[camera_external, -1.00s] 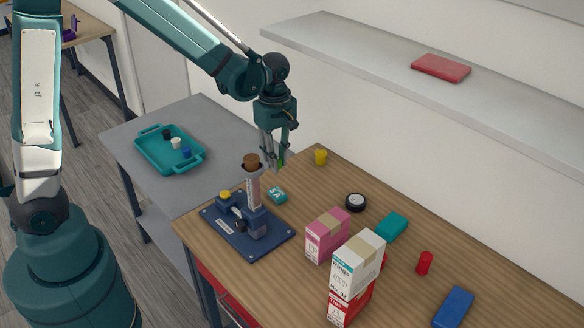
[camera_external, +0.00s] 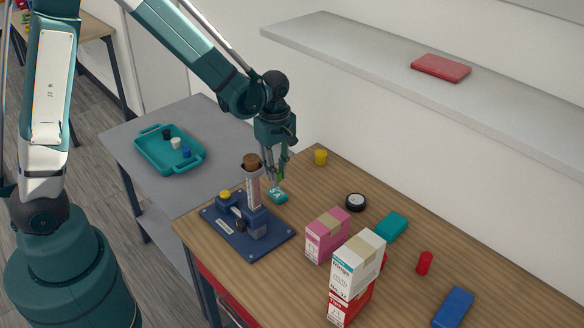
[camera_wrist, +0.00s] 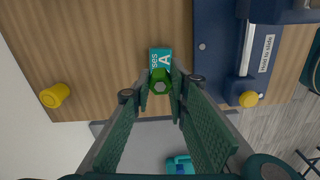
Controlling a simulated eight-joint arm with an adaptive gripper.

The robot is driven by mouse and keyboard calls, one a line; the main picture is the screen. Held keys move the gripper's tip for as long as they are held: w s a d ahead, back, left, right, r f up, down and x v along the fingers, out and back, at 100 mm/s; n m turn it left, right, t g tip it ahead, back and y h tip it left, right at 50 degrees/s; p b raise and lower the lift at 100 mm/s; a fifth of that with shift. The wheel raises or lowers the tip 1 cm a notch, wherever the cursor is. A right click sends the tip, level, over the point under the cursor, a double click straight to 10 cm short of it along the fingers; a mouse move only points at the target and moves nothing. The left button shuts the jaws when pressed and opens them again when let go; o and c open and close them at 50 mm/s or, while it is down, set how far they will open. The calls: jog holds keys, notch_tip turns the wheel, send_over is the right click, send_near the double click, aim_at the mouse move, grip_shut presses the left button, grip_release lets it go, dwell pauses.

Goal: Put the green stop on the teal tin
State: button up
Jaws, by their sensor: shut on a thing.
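My gripper (camera_external: 276,176) is shut on the green stop (camera_wrist: 161,86), which shows between the fingertips in the wrist view. In the external view the stop is mostly hidden by the fingers. The teal tin (camera_external: 278,195), with white lettering, lies on the wooden table just below my gripper. In the wrist view the tin (camera_wrist: 160,58) is partly covered by the stop. I cannot tell whether the stop touches the tin.
A blue stand (camera_external: 246,232) with an upright corked tube (camera_external: 253,190) is close beside the tin. A yellow piece (camera_external: 320,157) and a black-rimmed disc (camera_external: 355,202) are to the right. Boxes, including a pink one (camera_external: 327,236), stand nearer the front.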

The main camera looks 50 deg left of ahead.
aim_at(277, 193)
jog(key=shift+f, duration=0.3)
jog(key=shift+f, duration=0.1)
jog(key=shift+f, duration=2)
jog(key=shift+f, duration=0.15)
jog(key=o, duration=0.7)
jog(key=shift+o, duration=0.2)
jog(key=shift+r, duration=6.15)
